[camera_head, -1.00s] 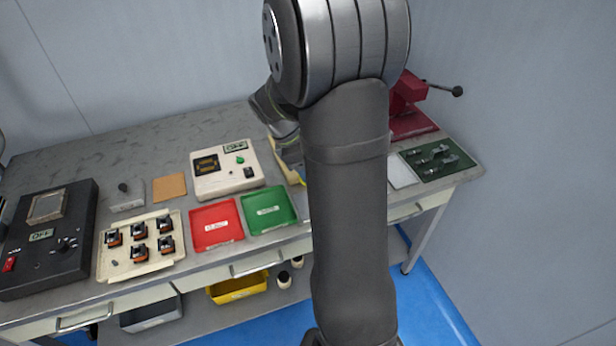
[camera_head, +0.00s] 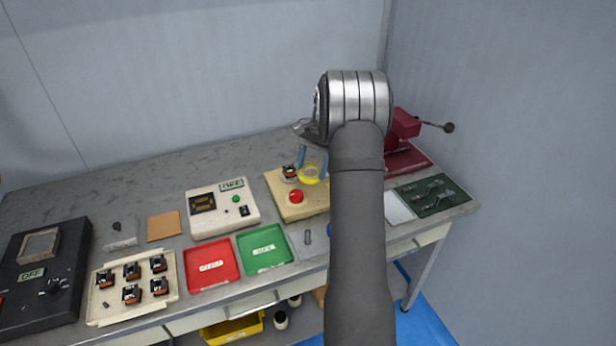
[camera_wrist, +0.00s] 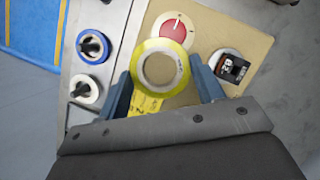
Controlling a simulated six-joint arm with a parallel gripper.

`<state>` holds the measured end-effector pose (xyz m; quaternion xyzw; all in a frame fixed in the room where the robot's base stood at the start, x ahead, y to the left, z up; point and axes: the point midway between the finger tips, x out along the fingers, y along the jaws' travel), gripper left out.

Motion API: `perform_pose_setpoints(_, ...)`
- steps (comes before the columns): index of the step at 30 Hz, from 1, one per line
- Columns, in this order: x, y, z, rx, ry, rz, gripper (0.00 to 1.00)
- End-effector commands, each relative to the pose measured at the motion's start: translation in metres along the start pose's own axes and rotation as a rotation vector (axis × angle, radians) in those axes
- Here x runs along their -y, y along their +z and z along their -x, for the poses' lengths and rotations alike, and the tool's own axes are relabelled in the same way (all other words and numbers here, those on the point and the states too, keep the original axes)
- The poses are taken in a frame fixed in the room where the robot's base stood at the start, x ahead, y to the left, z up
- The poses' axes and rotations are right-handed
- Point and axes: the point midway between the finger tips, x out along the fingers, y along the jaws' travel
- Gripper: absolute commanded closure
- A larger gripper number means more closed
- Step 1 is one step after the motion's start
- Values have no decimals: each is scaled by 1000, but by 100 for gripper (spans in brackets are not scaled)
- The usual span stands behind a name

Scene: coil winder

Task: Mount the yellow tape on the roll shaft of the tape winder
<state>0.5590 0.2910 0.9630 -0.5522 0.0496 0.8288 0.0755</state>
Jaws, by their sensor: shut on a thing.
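The yellow tape (camera_wrist: 141,74) is a ring roll between the two blue fingers of my gripper (camera_wrist: 163,88) in the wrist view. My gripper is shut on it. In the head view the yellow tape (camera_head: 310,175) shows between the fingertips of my gripper (camera_head: 312,168), over the cream base (camera_head: 287,213) of what looks like the tape winder. The base carries a red knob (camera_head: 296,196) and an orange-black coil (camera_head: 290,173). In the wrist view the coil (camera_wrist: 231,67) sits on a round disc right of the tape. I cannot make out the roll shaft, or whether the tape touches the base.
A blue roll (camera_wrist: 90,46) and a white roll (camera_wrist: 83,89) stand around pegs left of the base. A red machine with a lever (camera_head: 405,150) and a green fixture board (camera_head: 434,194) are at right. Red (camera_head: 211,264) and green (camera_head: 264,248) trays lie left of the base.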

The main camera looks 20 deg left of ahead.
Motion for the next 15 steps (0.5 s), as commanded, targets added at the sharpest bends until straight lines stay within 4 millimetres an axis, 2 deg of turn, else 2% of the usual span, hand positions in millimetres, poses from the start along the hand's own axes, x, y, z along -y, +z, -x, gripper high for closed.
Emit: perform_pose_setpoints(15,11,-75,44,-4,-391,-933,61)
